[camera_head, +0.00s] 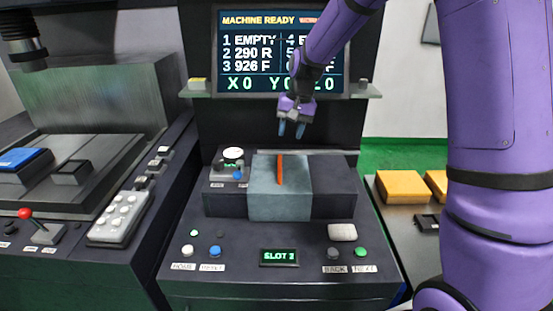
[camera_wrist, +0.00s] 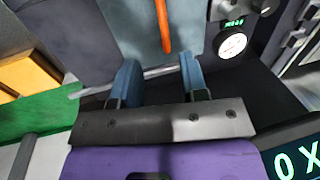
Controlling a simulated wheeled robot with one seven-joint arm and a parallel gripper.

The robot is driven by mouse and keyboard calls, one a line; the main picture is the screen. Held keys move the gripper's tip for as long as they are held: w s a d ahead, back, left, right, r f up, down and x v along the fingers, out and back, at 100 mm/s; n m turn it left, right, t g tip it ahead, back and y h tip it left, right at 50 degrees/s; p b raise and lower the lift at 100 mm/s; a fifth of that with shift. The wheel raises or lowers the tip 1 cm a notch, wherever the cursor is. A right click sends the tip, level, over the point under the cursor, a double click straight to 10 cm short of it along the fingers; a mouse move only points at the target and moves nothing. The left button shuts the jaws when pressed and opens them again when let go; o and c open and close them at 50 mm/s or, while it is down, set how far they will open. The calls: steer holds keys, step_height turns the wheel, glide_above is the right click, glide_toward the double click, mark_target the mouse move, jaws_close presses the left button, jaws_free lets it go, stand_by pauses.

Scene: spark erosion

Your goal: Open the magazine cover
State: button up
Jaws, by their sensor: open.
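The magazine cover (camera_head: 262,206) is a grey-blue panel over the middle of a dark housing (camera_head: 335,190) on the console. An upright orange handle (camera_head: 280,170) stands at its back part. The cover (camera_wrist: 128,25) and orange handle (camera_wrist: 163,28) also show at the top of the wrist view. My gripper (camera_head: 291,130) is open and empty, above and behind the handle, pointing down. In the wrist view, its two blue fingers (camera_wrist: 159,62) are spread, with the handle ahead of them and apart from both.
A metal rod (camera_head: 338,152) runs along the housing's back edge. A dial (camera_head: 233,155) stands left of the cover. Buttons and a "SLOT" display (camera_head: 279,257) are in front. The screen (camera_head: 280,55) rises behind. Yellow blocks (camera_head: 402,187) lie at the right.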

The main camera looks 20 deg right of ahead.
mark_target(280, 165)
steer(key=f, duration=0.3)
steer(key=w+a+f, duration=0.1)
steer(key=f, duration=0.3)
steer(key=a+f, duration=0.1)
steer(key=f, duration=0.3)
steer(key=shift+w+f, duration=0.2)
steer(key=shift+w, duration=0.05)
jaws_close()
